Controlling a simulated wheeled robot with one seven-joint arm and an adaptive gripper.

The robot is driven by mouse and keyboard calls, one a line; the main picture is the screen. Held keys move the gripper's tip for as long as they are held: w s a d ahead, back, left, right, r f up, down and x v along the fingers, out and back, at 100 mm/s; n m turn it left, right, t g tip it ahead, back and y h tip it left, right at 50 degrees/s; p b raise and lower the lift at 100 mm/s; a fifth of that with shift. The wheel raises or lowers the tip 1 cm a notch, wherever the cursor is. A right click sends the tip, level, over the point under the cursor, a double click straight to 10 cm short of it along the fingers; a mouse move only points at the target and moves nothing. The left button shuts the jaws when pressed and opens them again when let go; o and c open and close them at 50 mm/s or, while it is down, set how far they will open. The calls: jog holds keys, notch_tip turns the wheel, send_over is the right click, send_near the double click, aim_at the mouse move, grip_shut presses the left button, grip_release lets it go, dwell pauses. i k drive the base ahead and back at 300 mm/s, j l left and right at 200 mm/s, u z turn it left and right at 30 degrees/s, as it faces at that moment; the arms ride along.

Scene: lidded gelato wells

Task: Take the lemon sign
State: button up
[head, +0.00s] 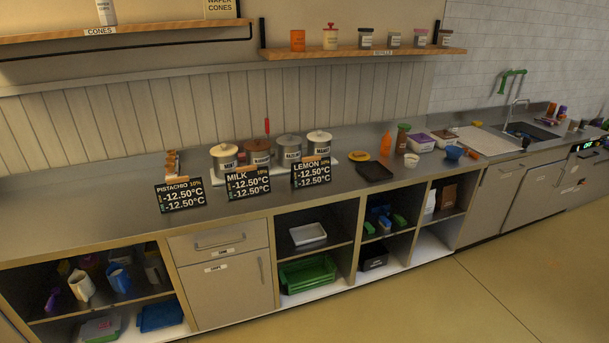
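The lemon sign (311,173) is a small black board with white and yellow writing, reading LEMON, 10% and -12.50°C. It stands on the steel counter near the front edge, the rightmost of three similar signs. The milk sign (248,184) stands just left of it, and the pistachio sign (179,195) is further left. Lidded wells stand behind the signs, among them a white-lidded one (319,144) behind the lemon sign and a grey-lidded one (289,149). My gripper is not in this view.
A dark tray (375,171) lies on the counter right of the lemon sign, with an orange bottle (386,143) and a white cup (411,160) beyond. Open shelves and a drawer (219,240) are below. The floor (430,308) in front is clear.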

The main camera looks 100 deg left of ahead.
aim_at(312, 170)
jog(key=u, duration=3.4)
jog(key=i+z, duration=0.15)
jog(key=z, duration=0.3)
jog(key=i+j+z, duration=0.1)
jog(key=z, duration=0.35)
jog(key=i+j+z, duration=0.25)
jog(key=i+j, duration=0.15)
jog(key=j, duration=0.25)
jog(key=i+j+z, duration=0.15)
jog(key=j, duration=0.2)
jog(key=i+j+z, duration=0.15)
jog(key=j, duration=0.2)
jog(key=i+j+z, duration=0.1)
jog(key=j, duration=0.3)
jog(key=i+j+z, duration=0.15)
jog(key=j, duration=0.25)
jog(key=i+j, duration=0.15)
jog(key=j, duration=0.25)
jog(key=i+j, duration=0.2)
jog(key=j, duration=0.15)
jog(key=i+j, duration=0.15)
jog(key=j, duration=0.25)
jog(key=i+j, duration=0.15)
jog(key=j, duration=0.25)
jog(key=i+j, duration=0.2)
jog(key=j, duration=0.2)
jog(key=i+l, duration=0.15)
jog(key=i, duration=0.15)
